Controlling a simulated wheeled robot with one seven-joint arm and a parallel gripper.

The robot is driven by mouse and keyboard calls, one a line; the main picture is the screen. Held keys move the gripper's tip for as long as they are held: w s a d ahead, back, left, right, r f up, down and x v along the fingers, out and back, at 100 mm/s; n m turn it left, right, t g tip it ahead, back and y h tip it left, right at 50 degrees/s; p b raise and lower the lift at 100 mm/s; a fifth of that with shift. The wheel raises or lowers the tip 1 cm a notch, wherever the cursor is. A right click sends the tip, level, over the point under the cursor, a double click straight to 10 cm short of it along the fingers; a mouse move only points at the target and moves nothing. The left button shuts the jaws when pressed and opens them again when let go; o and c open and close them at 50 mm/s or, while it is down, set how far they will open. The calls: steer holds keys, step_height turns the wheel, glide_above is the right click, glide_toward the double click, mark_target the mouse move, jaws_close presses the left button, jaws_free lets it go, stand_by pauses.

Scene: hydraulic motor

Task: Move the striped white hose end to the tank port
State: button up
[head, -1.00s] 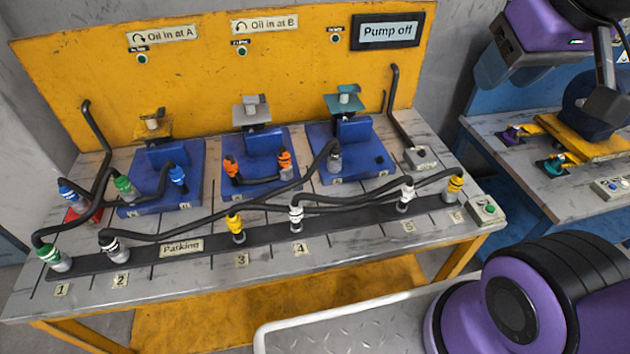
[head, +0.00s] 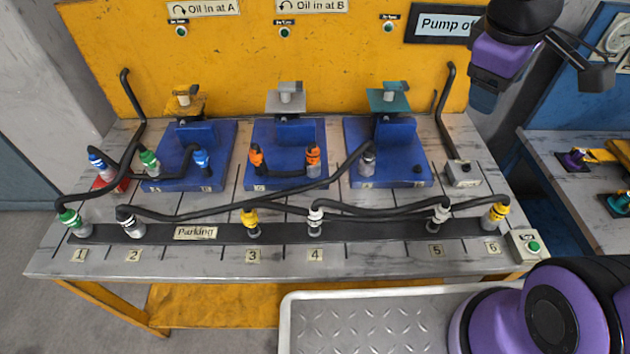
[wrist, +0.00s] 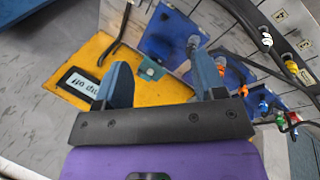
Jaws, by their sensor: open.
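White hose ends stand at parking place 4 (head: 316,222) and at parking place 5 (head: 438,218) in the head view. A white-and-black banded hose end (head: 131,224) stands at place 2, and its black hose runs right toward a grey end (head: 367,161) on the right blue plate. The stripes are too small to tell surely which end is the striped white one. No label for the tank port is readable. My gripper (head: 484,97) hangs high at the upper right, away from the hoses. In the wrist view, its blue fingers (wrist: 163,82) are apart with nothing between them.
Yellow ends stand at places 3 (head: 251,223) and 6 (head: 495,214), and a green end (head: 72,221) at place 1. Three blue plates (head: 290,180) carry upright fittings. Crossing hoses crowd the black parking strip (head: 280,232). A button box (head: 528,246) sits at the right corner.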

steer(key=w+a+f+n, duration=0.4)
steer(key=a+f+n, duration=0.1)
steer(key=f+n, duration=0.15)
steer(key=n+g+y, duration=0.2)
steer(key=n+y, duration=0.1)
steer(key=n, duration=1.3)
glide_above(314, 209)
step_height(314, 209, down, 18)
steer(key=shift+d+r, duration=0.1)
steer(key=shift+r, duration=0.15)
steer(key=shift+f, duration=4.5)
jaws_close()
